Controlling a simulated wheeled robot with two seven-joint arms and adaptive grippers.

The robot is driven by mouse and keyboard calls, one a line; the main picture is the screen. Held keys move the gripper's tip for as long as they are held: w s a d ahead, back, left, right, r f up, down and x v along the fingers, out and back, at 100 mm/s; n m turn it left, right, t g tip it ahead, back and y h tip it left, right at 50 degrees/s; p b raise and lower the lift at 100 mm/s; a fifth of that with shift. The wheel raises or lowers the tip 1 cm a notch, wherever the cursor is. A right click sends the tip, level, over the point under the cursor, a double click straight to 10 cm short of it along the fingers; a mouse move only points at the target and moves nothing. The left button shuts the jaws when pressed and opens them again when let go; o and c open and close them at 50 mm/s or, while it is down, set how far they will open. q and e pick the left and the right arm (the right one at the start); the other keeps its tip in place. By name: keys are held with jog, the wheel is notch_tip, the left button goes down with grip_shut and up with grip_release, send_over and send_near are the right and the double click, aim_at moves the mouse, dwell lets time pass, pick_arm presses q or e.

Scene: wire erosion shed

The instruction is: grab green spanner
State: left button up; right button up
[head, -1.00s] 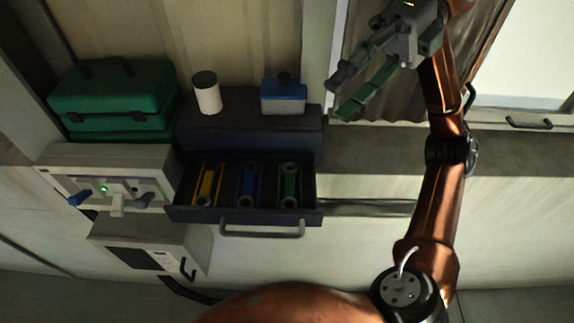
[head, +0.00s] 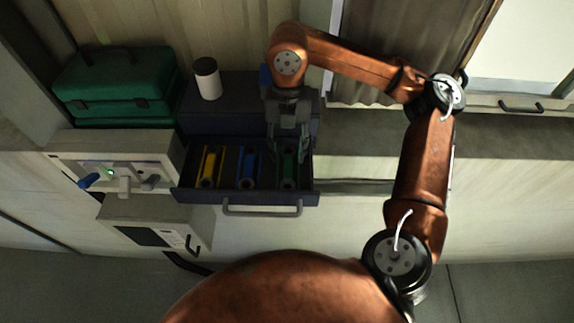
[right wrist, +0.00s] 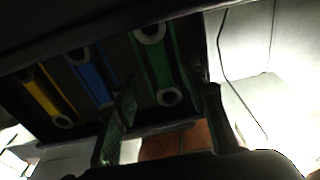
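The green spanner (head: 288,173) lies in the right slot of the open drawer (head: 245,197), its upper part hidden behind my gripper in the head view. In the right wrist view the green spanner (right wrist: 159,65) shows both ring ends. My right gripper (head: 288,150) is over it, pointing down, with its fingers apart. In the right wrist view the fingers of the gripper (right wrist: 167,95) stand on either side of the spanner's near end, with nothing held. Whether they touch it I cannot tell. My left gripper is not in view.
A blue spanner (head: 247,168) and a yellow spanner (head: 209,166) lie in slots to the left. A white cylinder (head: 207,79) stands on the drawer cabinet (head: 225,110). A green case (head: 115,85) and a grey machine (head: 110,155) are farther left. The counter right of the drawer is clear.

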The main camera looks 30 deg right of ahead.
aim_at(288, 166)
jog(key=shift+s+f+p, duration=0.1)
jog(key=shift+f+p, duration=0.4)
jog(key=shift+f, duration=1.4)
jog(key=shift+c, duration=0.4)
grip_shut()
